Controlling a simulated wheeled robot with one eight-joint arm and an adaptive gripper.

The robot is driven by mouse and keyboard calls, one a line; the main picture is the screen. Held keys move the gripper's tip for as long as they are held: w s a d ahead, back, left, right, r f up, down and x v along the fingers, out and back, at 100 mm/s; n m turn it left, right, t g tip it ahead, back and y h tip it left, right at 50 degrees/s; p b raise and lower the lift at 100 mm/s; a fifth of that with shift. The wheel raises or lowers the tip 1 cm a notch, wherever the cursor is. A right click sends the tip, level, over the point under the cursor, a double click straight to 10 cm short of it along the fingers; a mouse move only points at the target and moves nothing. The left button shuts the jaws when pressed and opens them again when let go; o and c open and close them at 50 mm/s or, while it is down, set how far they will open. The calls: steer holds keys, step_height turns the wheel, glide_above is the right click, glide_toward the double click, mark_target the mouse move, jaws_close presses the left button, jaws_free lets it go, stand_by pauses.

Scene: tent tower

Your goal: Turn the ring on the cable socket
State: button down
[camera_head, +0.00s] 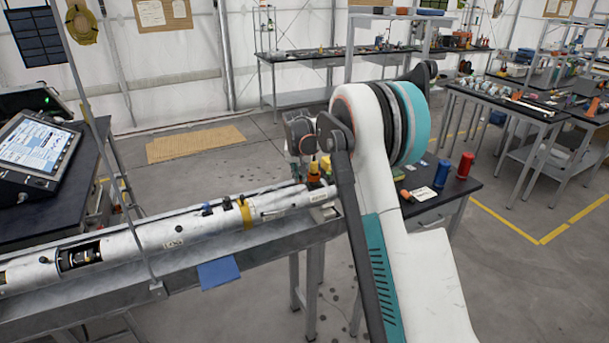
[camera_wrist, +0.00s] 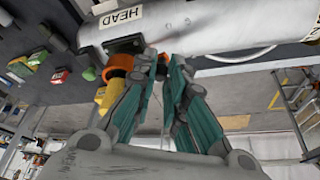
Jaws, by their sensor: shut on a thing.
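The grey-white cylinder marked HEAD lies across the top of the wrist view (camera_wrist: 200,30); in the head view it lies along a metal rail (camera_head: 190,225). An orange ring (camera_wrist: 117,66) sits against its underside in the wrist view, with a yellow part (camera_wrist: 110,96) beside it. I take these as the cable socket. My gripper (camera_wrist: 156,58) is shut on the ring, its teal fingers partly hiding it.
A dark table (camera_head: 440,178) with a red can (camera_head: 465,165) and a blue can (camera_head: 443,174) stands behind my arm. A monitor (camera_head: 38,145) is at left. A thin upright pole (camera_head: 105,150) stands before the cylinder. Floor behind the rail is mostly open.

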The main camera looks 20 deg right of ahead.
steer(key=shift+w+a+m+g+h, duration=0.2)
steer(key=shift+w+m, duration=0.25)
steer(key=shift+m, duration=0.3)
steer(key=shift+w+m+g+h, duration=0.1)
steer(key=shift+w+m+h, duration=0.25)
steer(key=shift+m, duration=0.4)
steer(key=c, duration=1.6)
jaws_free()
steer(key=shift+w, duration=0.1)
steer(key=shift+c, duration=0.2)
steer(key=v, duration=1.2)
steer(key=shift+d, duration=0.1)
